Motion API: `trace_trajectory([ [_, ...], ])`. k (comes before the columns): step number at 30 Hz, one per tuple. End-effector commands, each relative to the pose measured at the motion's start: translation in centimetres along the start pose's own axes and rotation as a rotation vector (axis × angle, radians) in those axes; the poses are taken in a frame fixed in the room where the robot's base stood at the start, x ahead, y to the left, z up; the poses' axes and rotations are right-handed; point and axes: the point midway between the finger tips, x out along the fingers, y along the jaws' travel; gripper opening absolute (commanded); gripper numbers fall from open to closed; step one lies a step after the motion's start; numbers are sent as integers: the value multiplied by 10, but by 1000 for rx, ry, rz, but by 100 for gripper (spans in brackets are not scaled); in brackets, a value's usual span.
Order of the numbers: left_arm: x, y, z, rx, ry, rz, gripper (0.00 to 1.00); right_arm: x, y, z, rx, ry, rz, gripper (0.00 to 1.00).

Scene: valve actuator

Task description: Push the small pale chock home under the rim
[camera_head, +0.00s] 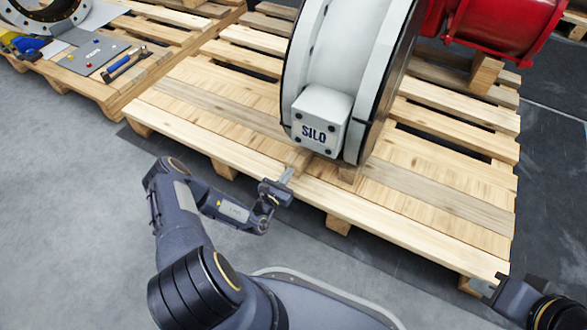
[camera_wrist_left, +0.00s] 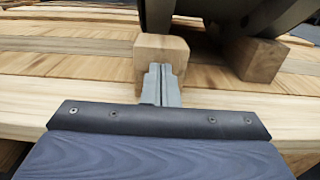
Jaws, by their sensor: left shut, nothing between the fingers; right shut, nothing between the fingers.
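The small pale chock (camera_wrist_left: 162,50) is a wooden block on the pallet, in front of the dark lower rim (camera_wrist_left: 156,14) of the big white round valve part (camera_head: 335,60). It also shows in the head view (camera_head: 298,157), partly behind my fingers. My left gripper (camera_head: 287,175) is shut and empty, with its fingertips (camera_wrist_left: 161,72) pointing at the chock's near face. I cannot tell whether they touch it. How far the chock reaches under the rim is hidden. My right gripper (camera_head: 484,286) is shut and empty at the lower right, over the pallet's front corner.
A second wooden block (camera_wrist_left: 255,58) sits under the rim to the right; it also shows in the head view (camera_head: 348,173). The slatted pallet (camera_head: 430,210) has gaps. A SILO box (camera_head: 320,120) overhangs the chock. A red part (camera_head: 505,25) lies behind right.

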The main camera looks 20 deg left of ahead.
Motion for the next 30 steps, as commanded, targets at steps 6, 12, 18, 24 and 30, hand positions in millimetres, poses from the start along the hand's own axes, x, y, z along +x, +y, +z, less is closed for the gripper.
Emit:
trace_trajectory([
  [6, 7, 0, 0, 0, 0, -1, 0, 2, 1, 1, 0, 0, 0, 0],
  [12, 13, 0, 0, 0, 0, 0, 0, 2, 1, 1, 0, 0, 0, 0],
  [18, 19, 0, 0, 0, -1, -1, 0, 3, 1, 2, 0, 0, 0, 0],
  [24, 25, 0, 0, 0, 0, -1, 0, 4, 2, 2, 0, 0, 0, 0],
  [30, 31, 0, 0, 1, 0, 0, 0, 4, 2, 2, 0, 0, 0, 0],
])
